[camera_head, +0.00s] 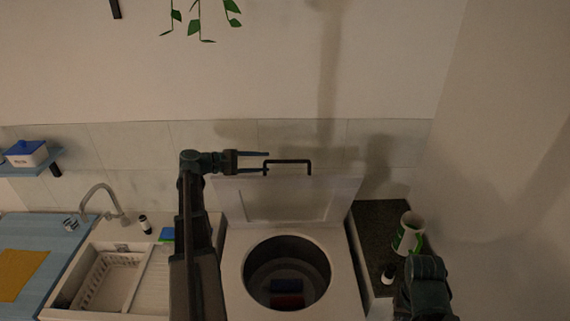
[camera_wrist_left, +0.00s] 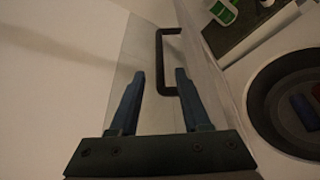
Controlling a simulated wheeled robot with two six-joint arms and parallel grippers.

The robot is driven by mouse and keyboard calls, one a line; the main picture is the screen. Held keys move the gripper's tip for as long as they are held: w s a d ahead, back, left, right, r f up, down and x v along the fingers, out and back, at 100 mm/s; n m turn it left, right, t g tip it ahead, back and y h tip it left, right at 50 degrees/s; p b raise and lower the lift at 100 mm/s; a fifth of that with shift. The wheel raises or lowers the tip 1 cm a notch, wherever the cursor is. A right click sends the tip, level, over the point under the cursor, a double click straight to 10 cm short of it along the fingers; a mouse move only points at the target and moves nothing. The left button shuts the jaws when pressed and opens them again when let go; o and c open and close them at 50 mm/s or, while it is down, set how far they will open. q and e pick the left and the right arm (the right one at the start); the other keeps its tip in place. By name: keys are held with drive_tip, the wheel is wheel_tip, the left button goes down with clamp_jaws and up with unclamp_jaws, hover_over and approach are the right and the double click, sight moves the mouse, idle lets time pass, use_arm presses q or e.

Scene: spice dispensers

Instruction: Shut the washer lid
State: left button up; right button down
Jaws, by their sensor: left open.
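The white washer (camera_head: 233,262) stands at the bottom middle of the head view with its lid (camera_head: 290,200) raised upright at the back. A dark handle (camera_head: 290,161) sits on the lid's top edge. The round drum opening (camera_head: 287,275) is uncovered and holds a dark blue and a red item. My left gripper (camera_head: 267,162) is open at the handle's left end. In the left wrist view the open fingers (camera_wrist_left: 160,75) point toward the handle (camera_wrist_left: 160,60), with nothing visibly held. My right arm shows at the bottom right, but its fingers are not visible.
A sink with a white rack (camera_head: 110,281) and a faucet (camera_head: 100,196) lies to the left. A wall stands close behind the lid, and a plant hangs above.

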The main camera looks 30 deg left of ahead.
sight(280, 162)
use_arm(q)
drive_tip(key=b+x, duration=0.1)
drive_tip(key=x, duration=0.7)
drive_tip(key=shift+w+d, duration=0.2)
drive_tip(key=shift+d, duration=0.05)
clamp_jaws()
drive_tip(key=shift+b, duration=0.3)
idle(0.8)
